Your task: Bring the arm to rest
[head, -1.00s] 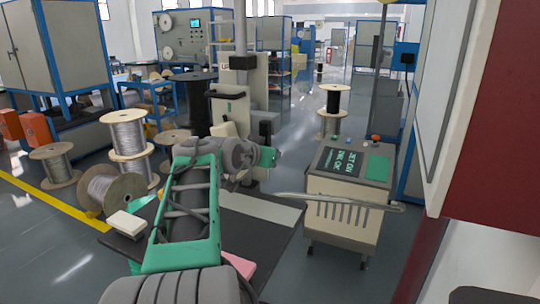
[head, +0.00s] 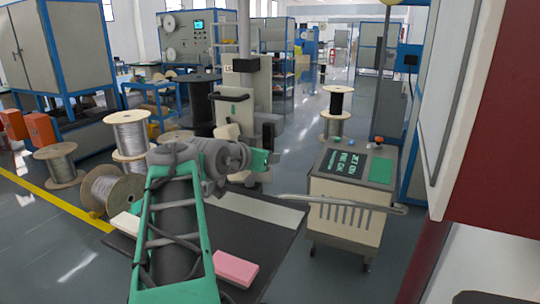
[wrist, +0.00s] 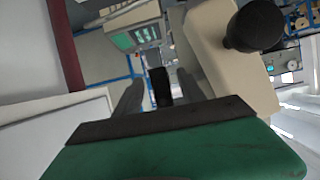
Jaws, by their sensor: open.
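My arm reaches up from the bottom of the head view, with a green frame over dark links. It bends right at a grey joint, where a green end part (head: 260,161) shows in front of the pale machine column. My gripper (wrist: 158,78) shows in the wrist view as two grey fingers, spread apart beyond the green hand. It is open. A small black part shows between the fingers, and I cannot tell how far beyond them it is. I see nothing held. The fingers are not clear in the head view.
A control console (head: 350,200) with a long pale bar stands right of my arm. Wire spools (head: 110,190) stand on the left. A pink block (head: 236,268) and a white block (head: 124,223) lie beside the arm. A red-and-white cabinet (head: 490,110) fills the right edge.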

